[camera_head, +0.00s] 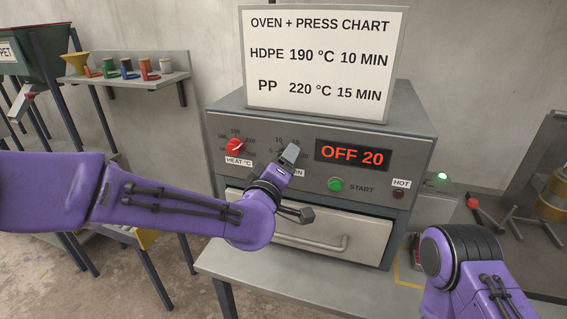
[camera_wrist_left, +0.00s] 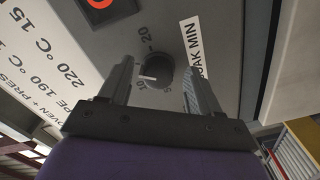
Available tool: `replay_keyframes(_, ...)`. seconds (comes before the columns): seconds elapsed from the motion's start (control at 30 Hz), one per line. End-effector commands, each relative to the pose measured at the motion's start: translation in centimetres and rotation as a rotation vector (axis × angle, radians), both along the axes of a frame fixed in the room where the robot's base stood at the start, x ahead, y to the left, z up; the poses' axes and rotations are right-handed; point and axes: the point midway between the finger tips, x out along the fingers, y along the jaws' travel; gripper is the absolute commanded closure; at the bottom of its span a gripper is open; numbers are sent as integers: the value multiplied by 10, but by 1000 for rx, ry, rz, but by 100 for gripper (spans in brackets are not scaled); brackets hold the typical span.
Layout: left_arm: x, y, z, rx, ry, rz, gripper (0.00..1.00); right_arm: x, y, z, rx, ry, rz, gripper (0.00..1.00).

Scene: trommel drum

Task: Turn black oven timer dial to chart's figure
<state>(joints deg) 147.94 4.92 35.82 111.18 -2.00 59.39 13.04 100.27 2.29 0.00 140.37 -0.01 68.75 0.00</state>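The black timer dial (camera_wrist_left: 157,70) sits on the grey oven front and has a white pointer. In the left wrist view the pointer is at the dial's left side, close to the 10 mark; a 20 is printed further round. My left gripper (camera_wrist_left: 158,74) is open, one finger on each side of the dial, with gaps showing. In the head view the left gripper (camera_head: 290,156) covers the dial. The chart (camera_head: 322,62) on the oven reads HDPE 190 °C 10 MIN and PP 220 °C 15 MIN. My right arm shows at lower right; its gripper is out of view.
The display (camera_head: 352,155) reads OFF 20. A red heat dial (camera_head: 235,147) is left of the timer; a green START button (camera_head: 336,185) and a HOT lamp (camera_head: 398,194) sit right of it. The oven door handle (camera_head: 312,243) sticks out below. A shelf with cups stands at left.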

Motion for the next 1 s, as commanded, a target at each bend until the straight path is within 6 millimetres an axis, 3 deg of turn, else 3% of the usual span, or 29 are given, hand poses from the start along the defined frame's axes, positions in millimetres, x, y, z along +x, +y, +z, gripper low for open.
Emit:
replay_keyframes(0.27, -5, 3, 0, -3, -2, 2, 37, 0, 0, -4, 0, 0, 0, 100)
replay_keyframes(0.7, -92, 30, 0, -3, -3, 0, 37, 0, 0, -30, 0, 0, 0, 100)
replay_keyframes(1.0, -100, 33, 1, -1, -1, 0, 37, 0, 0, -30, 0, 0, 0, 100)
